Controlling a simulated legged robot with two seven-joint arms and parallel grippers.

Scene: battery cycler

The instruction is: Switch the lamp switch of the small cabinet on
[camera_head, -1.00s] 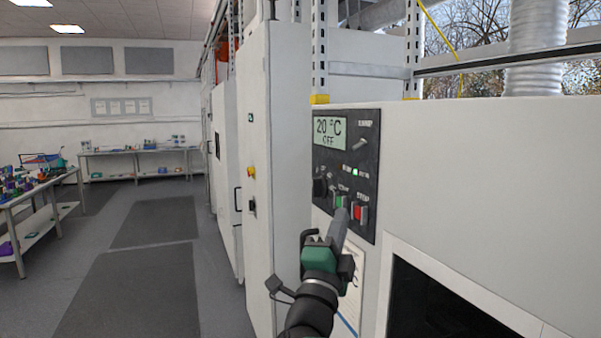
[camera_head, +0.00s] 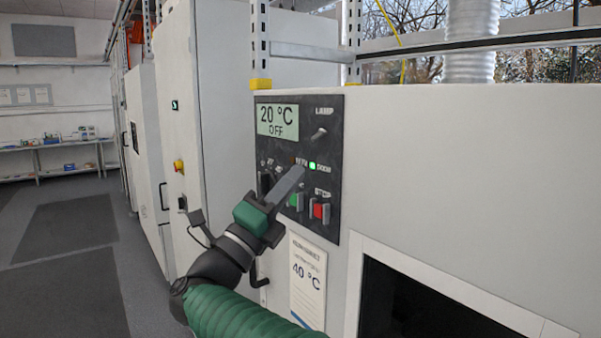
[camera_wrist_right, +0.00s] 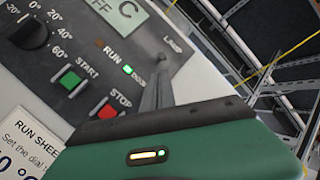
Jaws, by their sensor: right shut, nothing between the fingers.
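The lamp switch (camera_head: 319,134) is a small grey lever under the word LAMP, at the upper right of the dark control panel (camera_head: 333,178). In the right wrist view the lever (camera_wrist_right: 162,57) shows just beyond the fingertips. My right gripper (camera_head: 301,170) is shut and empty, with its fingers pointing up and right across the panel, below the lever. In the right wrist view the gripper (camera_wrist_right: 157,85) covers part of the panel under the lever. I cannot tell whether it touches the panel. My left gripper is not in view.
The panel has a display (camera_head: 277,121) reading 20 °C OFF, a lit green light (camera_head: 312,166), a green START button (camera_head: 296,201), a red STOP button (camera_head: 320,211) and a dial (camera_wrist_right: 29,33). A run sheet (camera_head: 307,282) hangs below. A dark opening (camera_head: 420,305) lies lower right.

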